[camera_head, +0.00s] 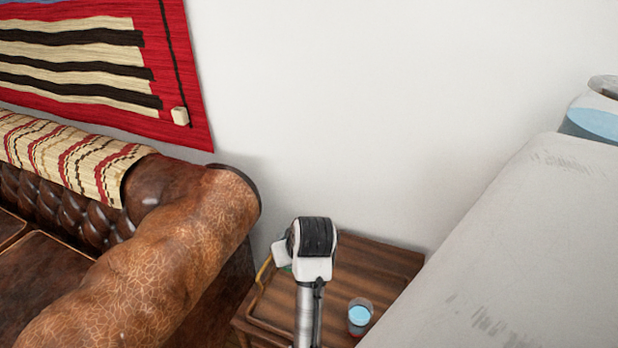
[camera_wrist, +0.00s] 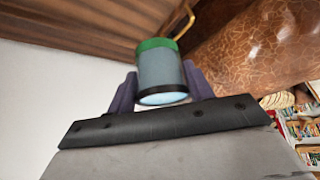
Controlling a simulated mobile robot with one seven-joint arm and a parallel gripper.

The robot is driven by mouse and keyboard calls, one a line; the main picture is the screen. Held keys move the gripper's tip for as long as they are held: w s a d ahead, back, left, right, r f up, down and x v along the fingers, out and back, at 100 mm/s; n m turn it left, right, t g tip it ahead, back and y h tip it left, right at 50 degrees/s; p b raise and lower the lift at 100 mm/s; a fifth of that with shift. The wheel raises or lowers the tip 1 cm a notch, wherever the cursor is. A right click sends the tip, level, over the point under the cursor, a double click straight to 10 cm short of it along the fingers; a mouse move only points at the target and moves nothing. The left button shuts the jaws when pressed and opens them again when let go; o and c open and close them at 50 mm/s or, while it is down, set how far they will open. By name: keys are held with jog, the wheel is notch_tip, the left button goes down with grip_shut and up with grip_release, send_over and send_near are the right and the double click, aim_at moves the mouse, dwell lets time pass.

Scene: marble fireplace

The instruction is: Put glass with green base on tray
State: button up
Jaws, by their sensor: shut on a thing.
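The glass with the green base (camera_wrist: 165,75) is in the wrist view, with its green base toward the wooden surface and its pale open end toward me. My gripper (camera_wrist: 160,88) is shut on it, with one dark finger on each side. The wooden tray (camera_head: 268,326) is on the side table in the head view, partly hidden by my arm. Its gold handle (camera_head: 264,272) shows at the left. A gold handle also shows beside the glass in the wrist view (camera_wrist: 186,20).
Another glass with a reddish base and blue content (camera_head: 360,315) stands on the side table (camera_head: 385,264), right of my arm. The leather sofa arm (camera_head: 170,250) rises close on the left. A white wall (camera_head: 400,110) is behind the table, and a pale surface (camera_head: 520,250) borders it right.

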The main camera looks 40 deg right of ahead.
notch_tip(320, 180, down, 18)
jog(key=shift+f, duration=0.1)
jog(key=shift+f, duration=0.1)
dwell(0.4)
jog(key=shift+f, duration=0.1)
jog(key=o, duration=1.3)
jog(key=shift+s, duration=0.1)
